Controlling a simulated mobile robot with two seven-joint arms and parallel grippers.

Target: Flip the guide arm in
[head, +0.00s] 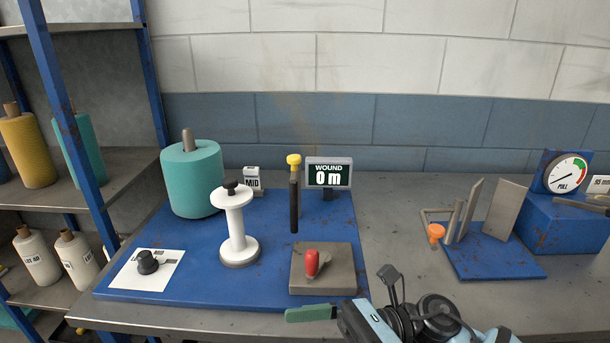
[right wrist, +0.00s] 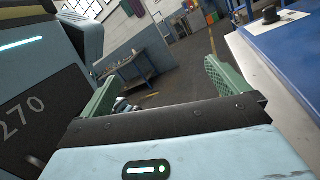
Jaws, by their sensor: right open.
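A black upright rod with a yellow knob (head: 294,195), which looks like the guide arm, stands on the blue board (head: 205,278), right of the white spool (head: 237,228). The spool is upright and looks bare, with a black knob on top. My right gripper (head: 298,314) is low at the front edge of the board, in front of the rod and well apart from it. One green finger shows there. In the right wrist view, both green fingers of my right gripper (right wrist: 160,75) are spread with nothing between them. My left gripper is out of view.
A red lever on a grey block (head: 322,268) stands just behind my right gripper. A teal yarn cone (head: 192,180), a display reading 0 m (head: 329,173) and a black dial (head: 147,262) share the board. Right of it is bare bench (head: 390,230).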

